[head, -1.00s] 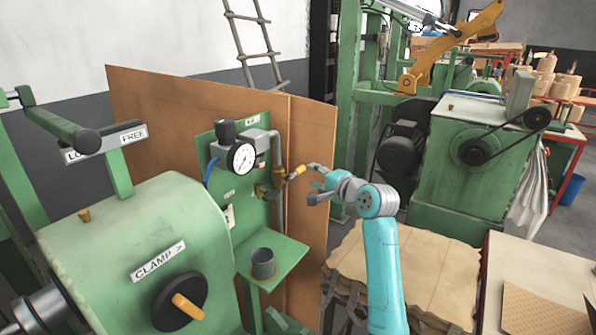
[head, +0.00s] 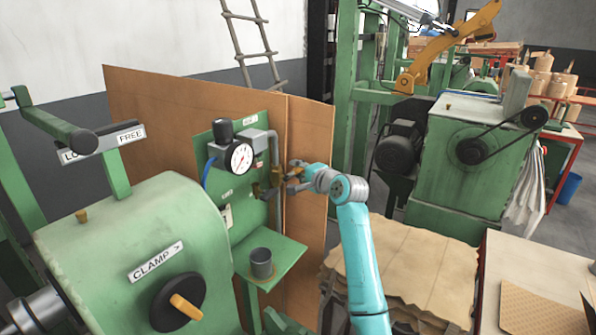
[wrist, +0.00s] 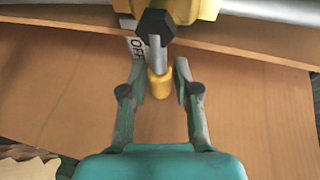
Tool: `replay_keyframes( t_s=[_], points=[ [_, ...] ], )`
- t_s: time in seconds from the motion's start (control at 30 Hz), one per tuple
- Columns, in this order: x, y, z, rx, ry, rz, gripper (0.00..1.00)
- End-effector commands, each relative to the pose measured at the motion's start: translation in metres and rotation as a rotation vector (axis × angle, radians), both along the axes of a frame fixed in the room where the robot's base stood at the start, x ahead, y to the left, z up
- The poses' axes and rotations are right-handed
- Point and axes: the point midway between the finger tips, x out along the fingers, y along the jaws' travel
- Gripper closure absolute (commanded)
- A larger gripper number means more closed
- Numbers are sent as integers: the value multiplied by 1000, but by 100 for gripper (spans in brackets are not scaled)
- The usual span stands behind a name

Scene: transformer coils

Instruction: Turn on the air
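The air valve shows in the wrist view as a yellow body (wrist: 192,8) with a black nut (wrist: 155,25). Its grey lever ends in a yellow grip (wrist: 160,84). A white OFF label (wrist: 136,46) is beside the lever. In the head view the brass-coloured valve (head: 277,177) is on the pipe right of a round gauge (head: 239,158). My gripper (wrist: 161,68) is open, with one finger on each side of the lever and small gaps showing. In the head view my gripper (head: 291,180) is at the valve and partly hides the lever.
The green panel (head: 232,185) carries the gauge and a shelf holding a grey cup (head: 261,263). A brown board (head: 180,115) stands close behind. A green machine with a CLAMP knob (head: 178,303) fills the lower left.

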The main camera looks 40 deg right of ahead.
Motion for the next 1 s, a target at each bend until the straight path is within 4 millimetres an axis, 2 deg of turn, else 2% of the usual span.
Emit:
replay_keyframes(
  t_s=[0.03, 0.07, 0.1, 0.37, 0.8, 1.0],
  points=[
    [0, 0, 0, 0, 0, 0, 90],
    [0, 0, 0, 0, 0, 0, 97],
    [0, 0, 0, 0, 0, 0, 100],
    [0, 0, 0, -11, -4, 0, 100],
    [-1, 5, 21, -334, -122, 1, 100],
    [-2, 5, 23, -375, -135, 1, 100]
  ],
)
